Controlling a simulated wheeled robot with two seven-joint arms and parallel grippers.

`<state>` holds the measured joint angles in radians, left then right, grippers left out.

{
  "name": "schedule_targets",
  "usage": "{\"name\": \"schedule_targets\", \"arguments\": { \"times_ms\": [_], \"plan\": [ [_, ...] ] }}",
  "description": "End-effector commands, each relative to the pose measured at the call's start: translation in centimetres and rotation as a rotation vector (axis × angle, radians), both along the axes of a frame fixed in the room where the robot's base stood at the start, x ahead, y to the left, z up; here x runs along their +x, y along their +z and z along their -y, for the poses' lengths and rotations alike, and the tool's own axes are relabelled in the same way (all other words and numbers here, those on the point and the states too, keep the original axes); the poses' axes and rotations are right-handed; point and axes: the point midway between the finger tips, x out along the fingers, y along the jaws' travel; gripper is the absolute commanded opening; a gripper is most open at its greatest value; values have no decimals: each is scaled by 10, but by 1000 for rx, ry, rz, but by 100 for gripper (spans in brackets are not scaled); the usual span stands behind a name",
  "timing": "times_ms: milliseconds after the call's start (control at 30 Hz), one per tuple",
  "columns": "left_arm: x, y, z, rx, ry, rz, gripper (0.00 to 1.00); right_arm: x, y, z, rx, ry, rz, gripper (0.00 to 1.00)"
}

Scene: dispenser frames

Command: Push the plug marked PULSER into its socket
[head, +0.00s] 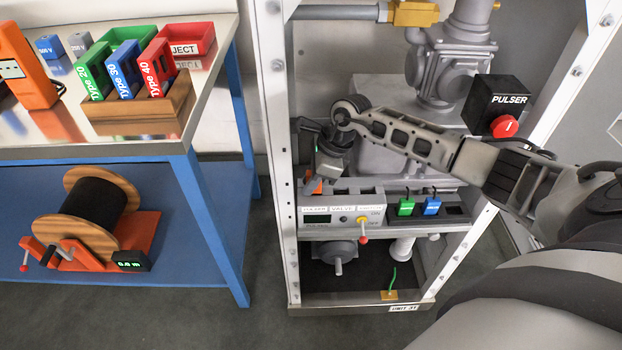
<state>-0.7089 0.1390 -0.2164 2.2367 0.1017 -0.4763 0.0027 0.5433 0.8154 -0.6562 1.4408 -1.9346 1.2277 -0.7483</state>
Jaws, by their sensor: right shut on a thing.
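My right arm reaches in from the right, and its right gripper (319,178) points down over the left end of the control box. It is shut on a small orange plug (313,187), mostly hidden by the fingers. I cannot read any marking on that plug or tell whether it touches a socket. The white control box (345,226) carries small labels; the left one, PULSER (316,209), is below the held plug, with VALVE beside it. Dark openings show along the top of the box. My left gripper is not in view.
A green plug (405,208) and a blue plug (432,206) stand in a black strip to the right. A red-tipped lever (363,230) juts from the box front. The left frame post (276,150) stands close to the gripper.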

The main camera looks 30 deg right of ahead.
Motion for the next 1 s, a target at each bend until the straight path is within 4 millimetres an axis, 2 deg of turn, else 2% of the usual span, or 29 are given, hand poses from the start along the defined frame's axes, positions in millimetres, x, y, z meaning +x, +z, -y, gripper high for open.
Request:
{"name": "schedule_targets", "arguments": {
  "times_ms": [267, 300, 400, 733, 767, 800, 867, 1000],
  "plan": [
    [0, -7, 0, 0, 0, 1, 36, 0, -8, 0, 0, 0, 1, 0],
    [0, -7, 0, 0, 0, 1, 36, 0, -8, 0, 0, 0, 1, 20],
    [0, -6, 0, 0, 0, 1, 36, 0, -7, 0, 0, 0, 0, 43],
    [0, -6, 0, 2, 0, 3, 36, -1, -9, -1, 0, 2, -4, 43],
    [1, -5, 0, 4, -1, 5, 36, -1, -9, -1, 0, 2, -4, 43],
    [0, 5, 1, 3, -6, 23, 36, -1, -9, -1, 0, 2, -4, 43],
    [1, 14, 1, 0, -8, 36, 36, -3, 4, 5, -3, 2, -1, 43],
    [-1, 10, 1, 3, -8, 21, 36, -9, 35, 16, -4, 1, 1, 43]
  ]
}}
